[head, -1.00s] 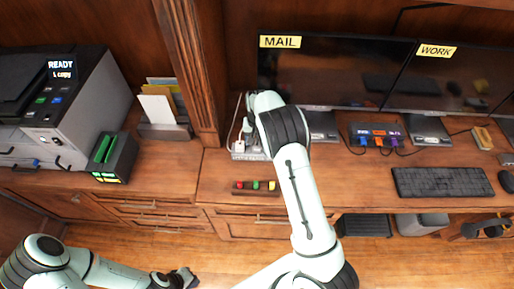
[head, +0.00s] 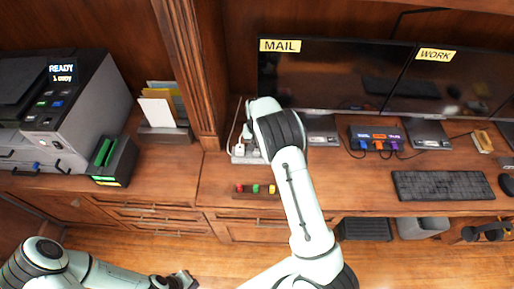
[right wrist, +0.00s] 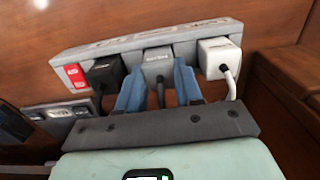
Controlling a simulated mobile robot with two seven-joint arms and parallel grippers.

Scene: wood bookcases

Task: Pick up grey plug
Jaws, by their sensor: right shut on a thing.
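The grey plug (right wrist: 159,66) sits in the power strip (right wrist: 130,46) in the right wrist view, between a black plug (right wrist: 105,72) and a white plug (right wrist: 218,58). My right gripper (right wrist: 160,78) is shut on the grey plug, with a blue finger on each side of it. In the head view my right arm covers the grey plug and the right gripper; part of the power strip (head: 240,158) shows beside the arm. My left gripper (head: 186,280) is low at the bottom left, away from the desk; its fingers are too small to judge.
The strip has a red switch (right wrist: 75,76) at its left end. Two monitors (head: 335,75) stand behind the arm. A hub with coloured plugs (head: 376,138), a keyboard (head: 443,184) and a letter holder (head: 165,133) are on the desk. The desk front by the coloured buttons (head: 256,190) is clear.

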